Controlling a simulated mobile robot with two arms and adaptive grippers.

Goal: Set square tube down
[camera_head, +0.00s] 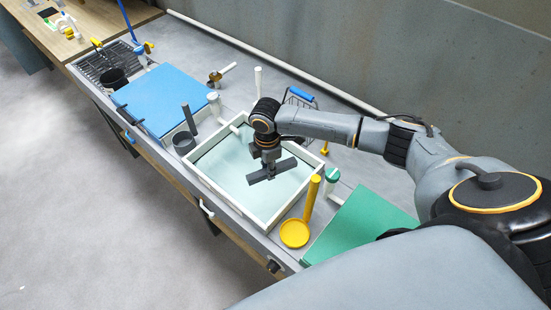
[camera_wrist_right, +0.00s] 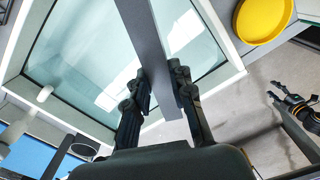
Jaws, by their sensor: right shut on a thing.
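My right gripper (camera_head: 269,169) is shut on a dark grey square tube (camera_head: 287,165), gripped across its sides. The tube lies roughly level over the pale, white-framed tray (camera_head: 209,187). In the right wrist view, the gripper (camera_wrist_right: 162,90) has one finger on each side of the tube (camera_wrist_right: 146,35), which runs up out of the picture. The tray's white rim (camera_wrist_right: 215,78) and pale glassy floor show behind it. I cannot tell how far the tube is above the tray floor.
A yellow dish (camera_head: 295,233) and upright yellow tube (camera_head: 312,196) stand right of the tray, near a green board (camera_head: 362,222). A blue board (camera_head: 163,97) and dark cups (camera_head: 184,143) are at left. The tray floor looks clear.

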